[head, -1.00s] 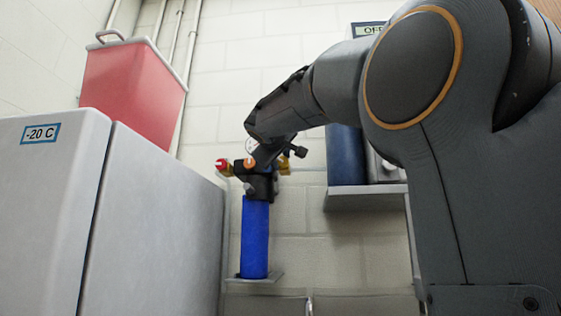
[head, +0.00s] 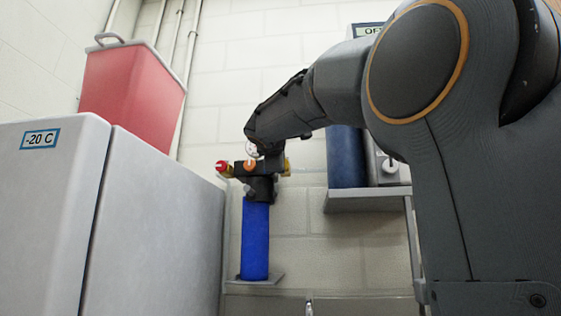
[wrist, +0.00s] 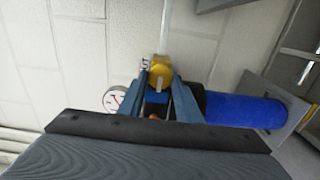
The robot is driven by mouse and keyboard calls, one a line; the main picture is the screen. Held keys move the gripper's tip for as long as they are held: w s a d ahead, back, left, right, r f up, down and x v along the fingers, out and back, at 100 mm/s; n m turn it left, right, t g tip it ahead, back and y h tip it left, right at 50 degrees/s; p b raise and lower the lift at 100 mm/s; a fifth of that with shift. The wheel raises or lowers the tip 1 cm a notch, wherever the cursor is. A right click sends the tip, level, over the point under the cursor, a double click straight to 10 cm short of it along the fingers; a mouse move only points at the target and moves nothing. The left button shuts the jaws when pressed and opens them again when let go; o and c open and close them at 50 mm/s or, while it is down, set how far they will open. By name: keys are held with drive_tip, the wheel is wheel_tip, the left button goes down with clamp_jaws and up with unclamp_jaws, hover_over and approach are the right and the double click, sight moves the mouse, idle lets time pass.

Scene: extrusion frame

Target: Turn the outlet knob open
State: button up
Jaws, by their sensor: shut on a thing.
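The valve assembly (head: 259,185) sits on top of an upright blue cylinder (head: 255,240). A red knob (head: 222,166) is on its left, an orange knob (head: 249,166) at its front and a gold fitting (head: 287,168) on its right. My gripper (wrist: 159,83) reaches down to this assembly. Its two fingers are shut on a small part beside the gold fitting, which I take to be the outlet knob; the fingers mostly hide it. The round gauge (wrist: 115,99) is left of the fingers, and the blue cylinder (wrist: 245,110) lies to their right in the wrist view.
A grey freezer (head: 165,215) marked -20 C stands at the left, with a red bin (head: 130,90) on it. A wall shelf (head: 365,200) at the right bears a dark blue container (head: 345,157). A pale line runs from the gold fitting.

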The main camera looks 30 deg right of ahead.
idle(0.3)
drive_tip(key=o, duration=1)
drive_tip(key=b+v, duration=0.2)
drive_tip(key=v, duration=0.5)
drive_tip(key=shift+s+a, duration=0.25)
drive_tip(key=shift+s, duration=0.1)
